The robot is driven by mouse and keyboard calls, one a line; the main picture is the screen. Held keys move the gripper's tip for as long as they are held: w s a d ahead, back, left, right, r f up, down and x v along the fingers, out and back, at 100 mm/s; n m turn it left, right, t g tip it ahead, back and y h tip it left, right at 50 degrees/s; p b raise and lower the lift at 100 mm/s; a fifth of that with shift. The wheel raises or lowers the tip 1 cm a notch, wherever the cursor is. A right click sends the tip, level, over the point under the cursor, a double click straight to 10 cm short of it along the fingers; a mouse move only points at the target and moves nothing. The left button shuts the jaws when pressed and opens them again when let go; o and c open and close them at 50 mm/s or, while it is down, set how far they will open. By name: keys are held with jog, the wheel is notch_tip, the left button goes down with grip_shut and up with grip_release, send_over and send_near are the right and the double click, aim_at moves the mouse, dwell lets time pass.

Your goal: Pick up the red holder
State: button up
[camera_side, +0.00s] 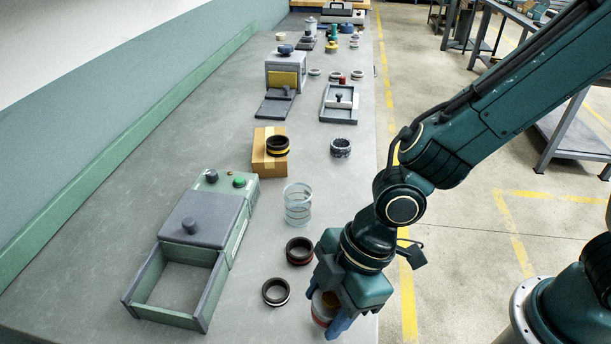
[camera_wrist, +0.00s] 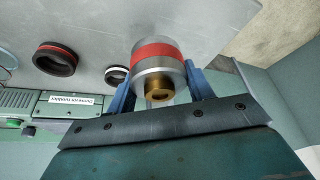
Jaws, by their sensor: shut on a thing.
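The red holder (camera_wrist: 155,52) is a silver cylinder with a red band and a brass-coloured core, seen in the wrist view between two blue fingers. My gripper (camera_wrist: 160,84) is shut on it, one finger on each side. In the side view my gripper (camera_side: 330,303) is low at the bench's near right edge, and the holder (camera_side: 319,308) is mostly hidden behind the fingers. I cannot tell whether the holder still touches the bench.
A dark ring with a red band (camera_side: 299,251) and one with a white band (camera_side: 276,292) lie left of my gripper. A clear cylinder (camera_side: 298,204) stands behind them. A green-grey machine (camera_side: 205,220) with an open drawer (camera_side: 150,318) is further left.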

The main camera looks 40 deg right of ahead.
aim_at(327, 297)
notch_tip(327, 297, up, 16)
dwell(0.5)
jog(key=shift+r, duration=0.1)
jog(key=shift+w, duration=0.1)
dwell(0.4)
